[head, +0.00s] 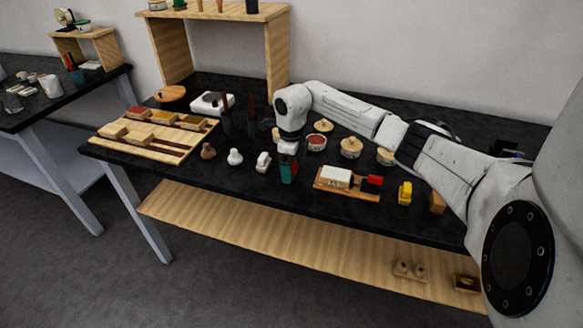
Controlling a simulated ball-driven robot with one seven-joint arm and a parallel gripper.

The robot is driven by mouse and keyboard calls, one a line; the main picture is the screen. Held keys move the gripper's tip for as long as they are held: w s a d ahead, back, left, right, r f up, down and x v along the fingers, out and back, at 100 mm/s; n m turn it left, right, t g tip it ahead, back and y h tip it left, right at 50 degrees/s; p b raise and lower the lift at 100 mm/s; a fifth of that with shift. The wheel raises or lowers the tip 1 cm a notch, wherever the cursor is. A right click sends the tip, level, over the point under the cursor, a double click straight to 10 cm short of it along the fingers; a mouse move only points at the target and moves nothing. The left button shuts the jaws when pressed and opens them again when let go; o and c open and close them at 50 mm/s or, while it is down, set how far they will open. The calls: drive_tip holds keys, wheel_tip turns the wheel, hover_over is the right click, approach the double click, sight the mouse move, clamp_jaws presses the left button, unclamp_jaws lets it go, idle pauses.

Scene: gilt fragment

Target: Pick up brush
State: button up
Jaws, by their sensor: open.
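I cannot single out the brush for sure in the head view. Thin upright dark handles (225,112) stand in a dark holder toward the back of the black table (240,188), left of my arm. My gripper (288,176) points down near the table's front edge, left of a small wooden board. It is open. A small teal and red shape shows at its tip, and I cannot tell whether it is part of the jaws or a thing behind them. My wrist hides part of the table behind it.
A wooden tray (110,147) with several blocks lies at the left. A small brown piece (208,151) and white pieces (235,157) stand left of my gripper. Right are a wooden board (345,192), a yellow item (405,193) and lidded round pots (350,148). A wooden shelf (279,60) stands behind.

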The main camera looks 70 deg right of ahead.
drive_tip(key=shift+c, duration=0.5)
drive_tip(key=c, duration=1)
drive_tip(key=shift+c, duration=0.2)
drive_tip(key=shift+r, duration=0.15)
drive_tip(key=shift+r, duration=0.65)
drive_tip(key=s+a+r+b, duration=0.2)
drive_tip(key=s+a+r, duration=0.6)
drive_tip(key=a+r, duration=0.3)
drive_tip(key=shift+a+r+b, duration=0.2)
drive_tip(key=shift+b, duration=0.2)
drive_tip(key=shift+s, duration=0.1)
